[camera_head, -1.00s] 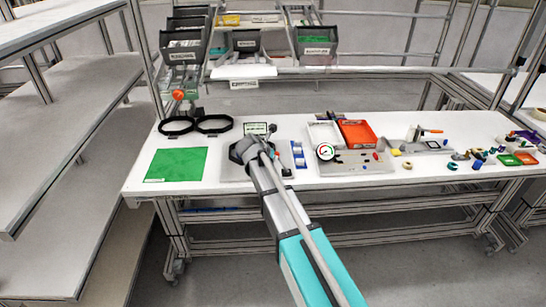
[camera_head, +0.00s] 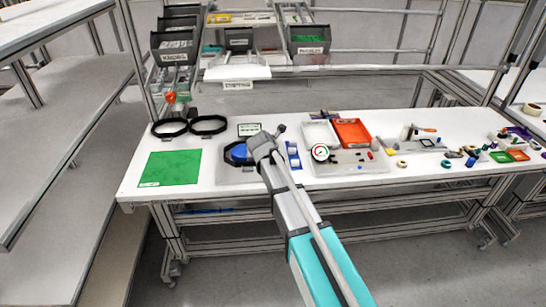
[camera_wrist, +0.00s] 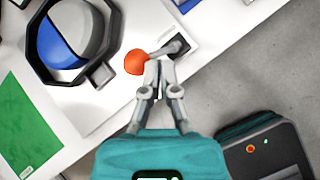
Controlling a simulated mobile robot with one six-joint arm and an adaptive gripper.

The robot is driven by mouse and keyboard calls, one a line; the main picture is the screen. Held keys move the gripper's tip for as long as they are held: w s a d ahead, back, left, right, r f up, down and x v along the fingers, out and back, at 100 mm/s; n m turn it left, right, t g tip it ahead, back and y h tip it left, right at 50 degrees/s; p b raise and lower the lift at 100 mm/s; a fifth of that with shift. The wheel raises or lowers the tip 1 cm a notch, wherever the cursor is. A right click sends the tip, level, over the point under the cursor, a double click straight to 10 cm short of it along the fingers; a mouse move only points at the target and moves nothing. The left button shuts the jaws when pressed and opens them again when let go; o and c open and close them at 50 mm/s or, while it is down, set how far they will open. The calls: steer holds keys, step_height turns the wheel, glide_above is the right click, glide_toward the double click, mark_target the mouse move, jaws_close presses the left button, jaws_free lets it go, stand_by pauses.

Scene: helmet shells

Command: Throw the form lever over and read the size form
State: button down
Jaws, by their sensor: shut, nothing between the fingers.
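The size form is a round blue and grey form inside a dark octagonal ring; its blue part (camera_wrist: 58,45) and grey part (camera_wrist: 98,32) show at upper left in the wrist view. In the head view its blue part (camera_head: 238,152) shows left of my arm. The form lever has an orange ball knob (camera_wrist: 136,62) and a short arm reaching right to a dark pivot (camera_wrist: 178,45). My gripper (camera_wrist: 158,66) is shut and empty, its tips just right of the knob; I cannot tell whether they touch. My arm hides the lever in the head view.
A small framed panel (camera_head: 249,129), too small to read, stands behind the form. A green mat (camera_head: 170,168) and two black rings (camera_head: 208,124) lie to the left. A dial gauge (camera_head: 320,152), a white tray (camera_head: 319,137) and an orange tray (camera_head: 352,131) stand to the right.

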steer(key=shift+s+a, duration=0.1)
steer(key=shift+a, duration=0.15)
stand_by(0.5)
steer(key=shift+r, duration=0.1)
stand_by(0.5)
steer(key=shift+r+p, duration=0.7)
steer(key=shift+p, duration=0.1)
steer(key=shift+s, duration=0.15)
steer(key=s+a+r+p, duration=0.6)
steer(key=s, duration=0.3)
steer(key=shift+s, duration=0.35)
stand_by(0.6)
